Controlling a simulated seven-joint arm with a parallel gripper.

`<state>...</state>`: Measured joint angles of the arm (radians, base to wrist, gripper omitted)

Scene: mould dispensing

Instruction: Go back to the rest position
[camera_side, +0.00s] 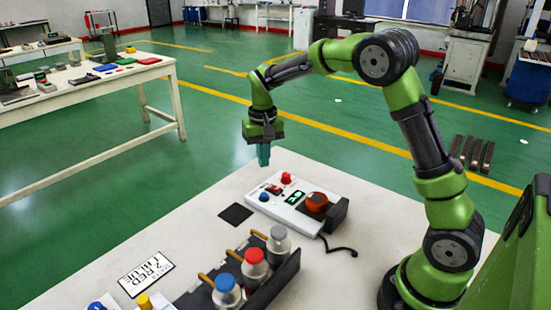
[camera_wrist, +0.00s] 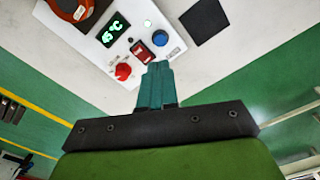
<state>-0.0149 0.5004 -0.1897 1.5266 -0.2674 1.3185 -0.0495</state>
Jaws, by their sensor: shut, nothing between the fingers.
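My gripper (camera_side: 263,155) has teal fingers pressed together with nothing between them. In the wrist view the shut fingers (camera_wrist: 157,84) point towards the control box (camera_wrist: 178,47). The arm is raised and bent over the table's far side.
The control box (camera_side: 283,213) carries red and blue buttons, a lit display and an orange-red round part (camera_side: 316,200). A black square (camera_side: 236,214) lies beside it. A dark rack (camera_side: 262,282) holds grey, red and blue-capped bottles. A printed card (camera_side: 146,273) lies left.

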